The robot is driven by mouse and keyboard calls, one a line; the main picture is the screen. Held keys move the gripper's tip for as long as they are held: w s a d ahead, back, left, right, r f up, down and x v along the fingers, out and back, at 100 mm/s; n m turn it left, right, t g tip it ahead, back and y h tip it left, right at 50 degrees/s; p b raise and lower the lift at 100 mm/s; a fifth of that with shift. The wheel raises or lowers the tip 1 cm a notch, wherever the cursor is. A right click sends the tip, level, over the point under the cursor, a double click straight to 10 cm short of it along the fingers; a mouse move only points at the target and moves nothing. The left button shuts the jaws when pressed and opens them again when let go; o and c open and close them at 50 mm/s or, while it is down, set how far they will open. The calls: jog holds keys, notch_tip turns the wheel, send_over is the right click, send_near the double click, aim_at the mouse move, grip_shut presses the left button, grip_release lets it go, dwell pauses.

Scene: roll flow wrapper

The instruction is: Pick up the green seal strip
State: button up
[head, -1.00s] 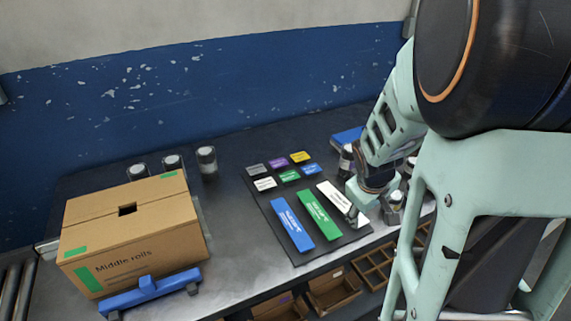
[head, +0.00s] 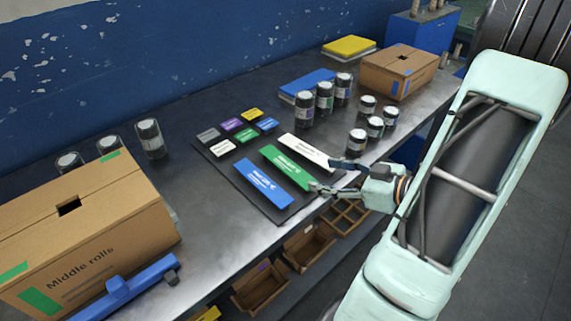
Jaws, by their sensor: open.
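The green seal strip (head: 286,166) lies flat on a dark mat (head: 237,179), between a blue strip (head: 263,182) on its left and a white strip (head: 307,152) on its right. My gripper (head: 322,176) is open, with its fingers pointing left. One finger is close to the near right end of the green strip, the other close to the right end of the white strip. I cannot tell whether either finger touches a strip.
Small coloured tags, one of them a green tag (head: 245,136), lie at the mat's back. Several jars (head: 304,108) stand behind the gripper. A cardboard box (head: 85,235) stands at left, a smaller box (head: 399,70) at back right. Open wooden bins (head: 308,246) sit below the front edge.

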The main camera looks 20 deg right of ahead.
jog(key=shift+s+a, duration=0.15)
jog(key=shift+s, duration=0.2)
jog(key=shift+w+a+f+y, duration=0.1)
jog(key=shift+w+a+y, duration=0.1)
jog(key=shift+y, duration=0.1)
send_near(287, 166)
jog(key=shift+w+a+f+b, duration=0.45)
jog(key=shift+w+a+f, duration=0.25)
jog(key=shift+w+a, duration=0.15)
jog(key=x, duration=0.2)
jog(key=b+x, duration=0.1)
jog(key=x, duration=0.2)
jog(key=shift+w+d+r, duration=0.15)
jog(key=shift+w+r, duration=0.05)
jog(key=c, duration=1)
